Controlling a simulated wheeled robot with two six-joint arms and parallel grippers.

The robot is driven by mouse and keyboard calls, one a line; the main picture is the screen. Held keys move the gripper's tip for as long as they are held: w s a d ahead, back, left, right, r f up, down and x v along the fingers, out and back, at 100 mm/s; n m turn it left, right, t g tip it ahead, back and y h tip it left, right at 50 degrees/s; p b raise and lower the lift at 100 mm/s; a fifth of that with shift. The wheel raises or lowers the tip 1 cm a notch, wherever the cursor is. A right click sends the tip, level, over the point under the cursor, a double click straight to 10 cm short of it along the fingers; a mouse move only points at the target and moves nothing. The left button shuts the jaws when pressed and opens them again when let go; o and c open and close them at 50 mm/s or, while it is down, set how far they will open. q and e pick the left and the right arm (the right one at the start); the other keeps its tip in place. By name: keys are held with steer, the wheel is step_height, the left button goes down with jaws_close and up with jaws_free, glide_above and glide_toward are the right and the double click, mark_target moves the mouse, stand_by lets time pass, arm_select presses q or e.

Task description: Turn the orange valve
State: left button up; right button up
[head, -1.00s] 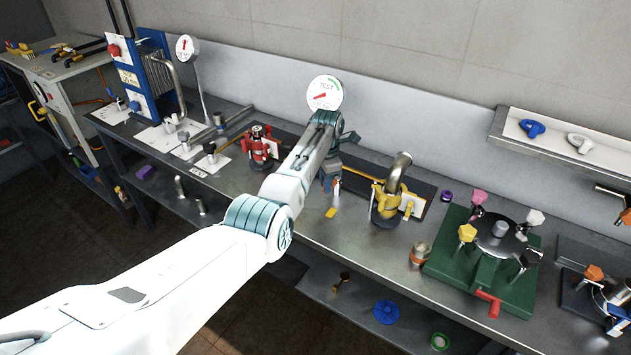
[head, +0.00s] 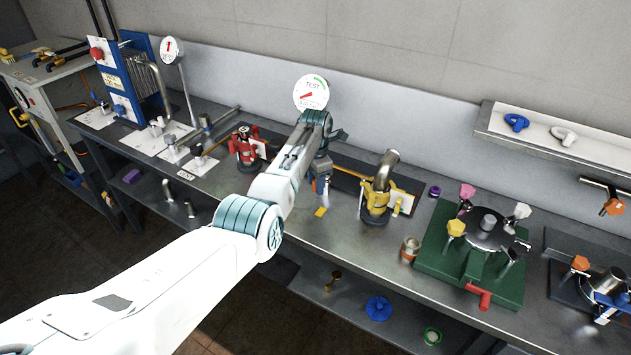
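Two orange-handled parts show at the right, and I cannot tell which is the task's valve. One orange handle (head: 612,207) sits on a dark pipe by the back wall, near the picture's right edge. An orange knob (head: 580,263) is on a clamp-like fitting below it on the bench. My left gripper (head: 325,158) is over the middle of the bench, between the red valve and the yellow valve, well left of both orange parts. Its fingers are dark and partly hidden by my wrist, so its opening is unclear. My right gripper is out of view.
A yellow valve (head: 376,200) stands right of my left gripper and a red valve (head: 246,148) left of it. A green fixture (head: 440,262) with coloured knobs and a red handle fills the bench towards the right. A shelf (head: 545,150) juts from the wall above.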

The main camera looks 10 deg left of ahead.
arm_select(q)
step_height(320, 180, up, 11)
steer(key=b, duration=0.2)
steer(key=shift+b, duration=0.35)
steer(key=shift+f, duration=0.15)
